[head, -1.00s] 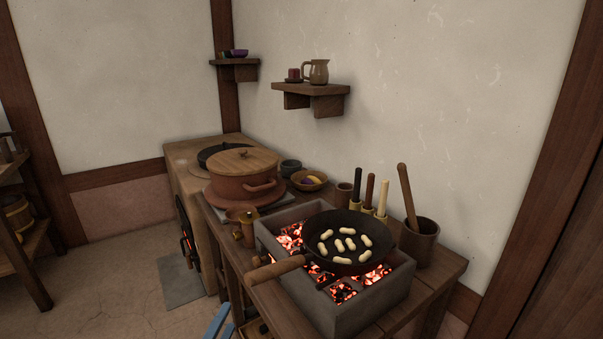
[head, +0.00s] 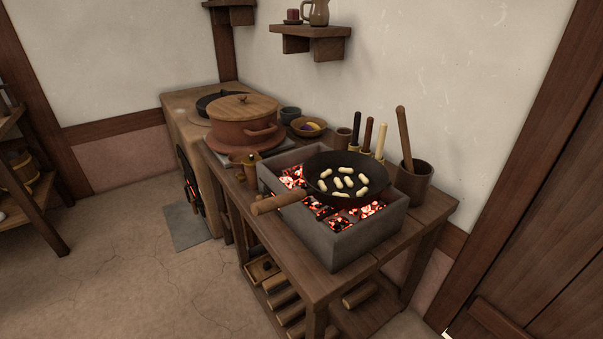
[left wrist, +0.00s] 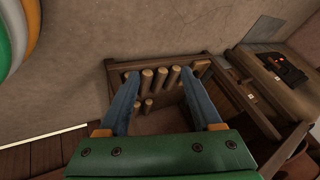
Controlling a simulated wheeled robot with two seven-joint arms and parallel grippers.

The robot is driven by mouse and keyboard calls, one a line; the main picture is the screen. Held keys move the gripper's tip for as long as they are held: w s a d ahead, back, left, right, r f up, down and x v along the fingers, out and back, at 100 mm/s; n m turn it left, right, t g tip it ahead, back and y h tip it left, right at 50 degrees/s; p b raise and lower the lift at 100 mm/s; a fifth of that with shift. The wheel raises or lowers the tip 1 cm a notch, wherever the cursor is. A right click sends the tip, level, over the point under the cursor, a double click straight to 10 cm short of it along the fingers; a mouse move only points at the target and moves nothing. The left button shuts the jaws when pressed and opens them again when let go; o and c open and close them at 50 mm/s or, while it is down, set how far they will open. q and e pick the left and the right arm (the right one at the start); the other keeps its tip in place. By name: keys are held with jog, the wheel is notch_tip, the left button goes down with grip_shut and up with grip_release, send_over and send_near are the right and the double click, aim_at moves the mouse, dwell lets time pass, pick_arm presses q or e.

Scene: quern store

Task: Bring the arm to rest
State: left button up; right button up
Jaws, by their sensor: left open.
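My left gripper (left wrist: 161,103) shows in the left wrist view with its two blue fingers spread apart and nothing between them. Beyond the fingers are the ends of several logs (left wrist: 160,76) on the lower shelf of the wooden table. My left gripper is out of the head view. My right gripper is in neither view.
A pan (head: 322,187) with several pale pieces sits on a stone brazier (head: 338,246) of glowing coals. A lidded pot (head: 243,136) stands behind it to the left. Utensils and a wooden cup (head: 413,184) stand at the right.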

pick_arm(q)
jog(key=s+f+n+g, duration=0.3)
jog(key=s+f, duration=0.1)
jog(key=s, duration=0.6)
jog(key=s+f+n+g, duration=0.3)
jog(key=s+f, duration=0.1)
jog(key=s, duration=0.6)
notch_tip(320, 180, up, 21)
jog(key=d+p, duration=0.1)
jog(key=p, duration=1.9)
jog(key=shift+s+p, duration=0.15)
jog(key=shift+p, duration=0.25)
jog(key=shift+d, duration=0.1)
